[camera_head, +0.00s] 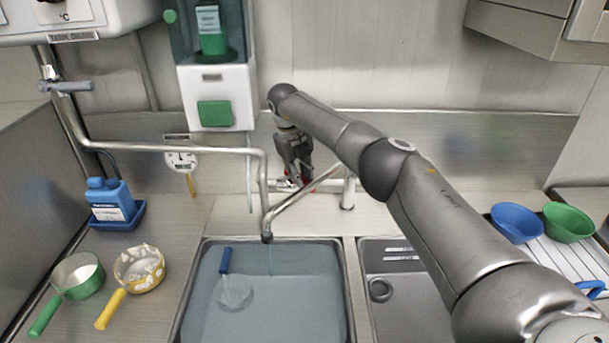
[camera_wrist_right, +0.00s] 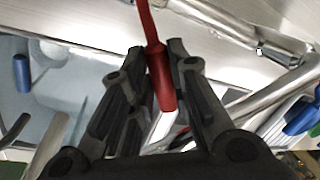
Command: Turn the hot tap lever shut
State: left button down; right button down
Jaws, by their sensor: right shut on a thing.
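The hot tap lever (camera_wrist_right: 162,78) is red and lies between the two fingers of my right gripper (camera_wrist_right: 158,48) in the right wrist view. The gripper is shut on it. In the head view my right gripper (camera_head: 297,176) is down at the tap behind the sinks, and it hides most of the lever there. The tap's metal spout (camera_head: 305,205) slants forward and left to a tip over the left sink. My left gripper is not in view.
A metal pipe (camera_head: 215,149) runs left of the tap. A soap dispenser (camera_head: 217,90) hangs above. Pans (camera_head: 78,275) and a blue bottle (camera_head: 108,200) stand left; bowls (camera_head: 517,222) stand right.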

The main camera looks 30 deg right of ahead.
jog(key=shift+w+a+r+m, duration=0.1)
jog(key=shift+a+m, duration=0.6)
jog(key=shift+m, duration=0.4)
jog(key=c, duration=1.3)
grip_release()
jog(key=shift+c, duration=0.2)
notch_tip(320, 180, up, 7)
jog(key=a, duration=0.1)
jog(key=shift+a, duration=0.25)
jog(key=shift+w+r, duration=0.1)
